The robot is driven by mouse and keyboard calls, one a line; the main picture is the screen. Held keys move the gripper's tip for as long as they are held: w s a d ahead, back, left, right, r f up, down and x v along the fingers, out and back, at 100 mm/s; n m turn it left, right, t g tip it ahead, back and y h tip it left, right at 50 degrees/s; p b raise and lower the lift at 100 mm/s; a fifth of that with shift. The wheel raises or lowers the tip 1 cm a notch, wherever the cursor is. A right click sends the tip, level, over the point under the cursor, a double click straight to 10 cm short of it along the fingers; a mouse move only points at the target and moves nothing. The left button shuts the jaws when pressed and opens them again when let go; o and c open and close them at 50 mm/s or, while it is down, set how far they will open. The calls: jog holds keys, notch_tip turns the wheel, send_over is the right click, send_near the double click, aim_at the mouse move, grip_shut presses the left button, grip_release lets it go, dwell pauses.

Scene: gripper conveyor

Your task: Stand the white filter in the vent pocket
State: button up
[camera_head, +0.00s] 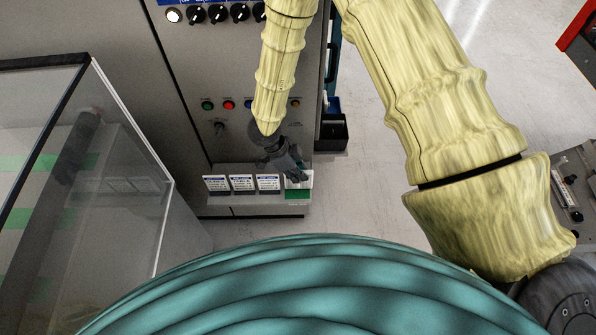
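My gripper (292,170) is dark and small, at the lower end of my pale yellow arm, low in front of a grey cabinet. It points down at the right end of a grey ledge. A plain white piece (306,180), which looks like the white filter, shows just behind and beside the fingers. A green patch (297,194) lies directly below it on the ledge front. The fingers cover part of the white piece, so I cannot tell whether they hold it or whether it stands in a pocket. The vent pocket is not clearly distinguishable.
Several white cards with blue tops (242,183) stand in a row left of my gripper on the ledge (250,199). The cabinet (200,90) carries knobs and coloured buttons. A black bin (333,132) is to the right. A glass-sided case (110,150) stands at left.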

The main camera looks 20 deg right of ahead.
jog(key=shift+o, duration=1.3)
jog(key=shift+r, duration=0.1)
jog(key=v, duration=1.2)
jog(key=shift+b, duration=0.35)
jog(key=shift+r, duration=0.1)
